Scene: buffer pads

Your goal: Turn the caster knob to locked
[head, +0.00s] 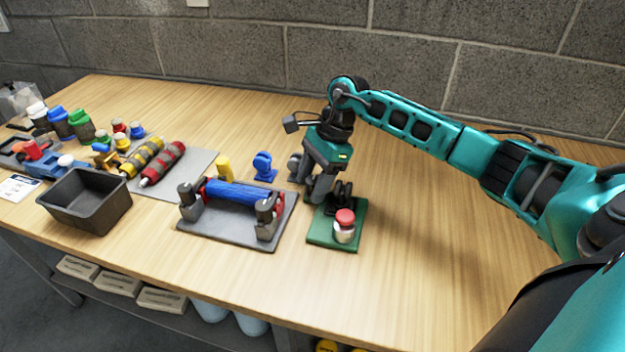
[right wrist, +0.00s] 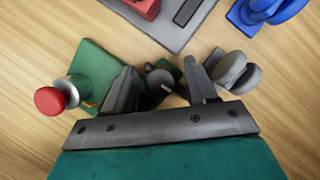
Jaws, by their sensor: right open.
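A dark round knob (right wrist: 159,80) with a pale pointer line shows between the spread fingers of my right gripper (right wrist: 162,72) in the right wrist view. The fingers stand on either side of it; I cannot tell whether they touch it. The knob sits by the corner of a green plate (right wrist: 95,62), which also shows in the head view (head: 322,236). In the head view my right gripper (head: 319,192) reaches down at the plate's back left and hides the knob. A red button on a metal post (head: 345,220) stands on the plate. My left gripper is not in view.
A grey fixture with a blue roller (head: 235,194) stands close left of the plate. A blue caster (head: 264,165) and a grey caster (right wrist: 238,72) are near the gripper. A black bin (head: 85,200) is farther left. The table's right side is clear.

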